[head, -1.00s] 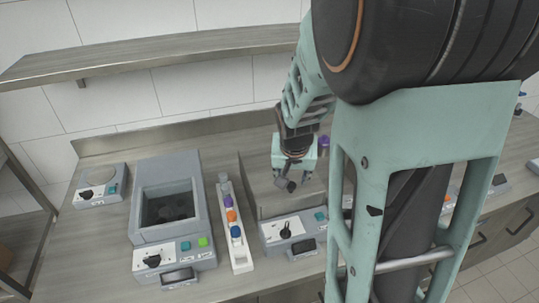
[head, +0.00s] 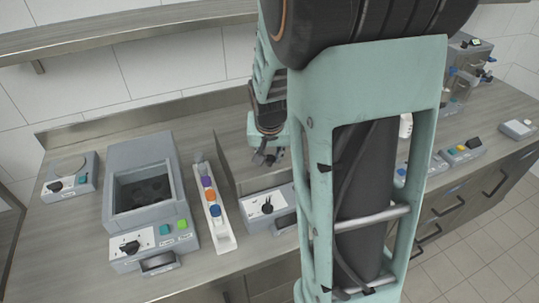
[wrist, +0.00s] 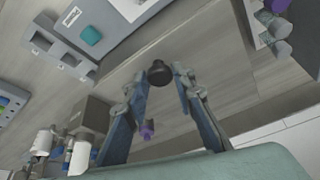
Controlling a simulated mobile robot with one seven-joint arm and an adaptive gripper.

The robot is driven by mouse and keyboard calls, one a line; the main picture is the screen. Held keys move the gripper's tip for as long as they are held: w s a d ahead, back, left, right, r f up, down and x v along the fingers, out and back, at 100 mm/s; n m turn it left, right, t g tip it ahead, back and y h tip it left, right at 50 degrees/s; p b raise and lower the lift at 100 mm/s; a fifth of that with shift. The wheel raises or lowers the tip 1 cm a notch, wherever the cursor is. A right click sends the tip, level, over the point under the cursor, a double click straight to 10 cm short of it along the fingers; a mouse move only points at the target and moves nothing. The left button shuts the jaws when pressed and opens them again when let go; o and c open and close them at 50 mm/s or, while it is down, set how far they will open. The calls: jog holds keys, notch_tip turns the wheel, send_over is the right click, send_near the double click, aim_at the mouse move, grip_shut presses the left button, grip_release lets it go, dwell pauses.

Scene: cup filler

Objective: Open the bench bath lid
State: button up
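The bench bath (head: 262,204) stands right of the tube rack, with a white panel and a black dial on its front. Its lid (wrist: 115,65) appears in the wrist view as a flat, shiny grey-brown surface with a black round knob (wrist: 158,72). My gripper (head: 269,158) is above the bath, behind its front panel. In the wrist view my gripper (wrist: 160,78) is open, one finger on each side of the knob, with a small gap visible on both sides. Whether the fingertips are down at knob height is hard to tell. My arm hides the bath's right side in the head view.
An open bath-like device (head: 150,188) stands at left, with a smaller device (head: 70,176) beyond it. A white rack (head: 218,222) of colour-capped tubes lies close to the bench bath's left side. More devices (head: 462,150) stand at right. A shelf (head: 120,28) runs above.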

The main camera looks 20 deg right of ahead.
grip_shut()
jog(key=w+b, duration=0.1)
jog(key=w, duration=1.1)
jog(key=o, duration=0.6)
grip_release()
jog(key=v, duration=1.2)
jog(key=shift+s, duration=0.1)
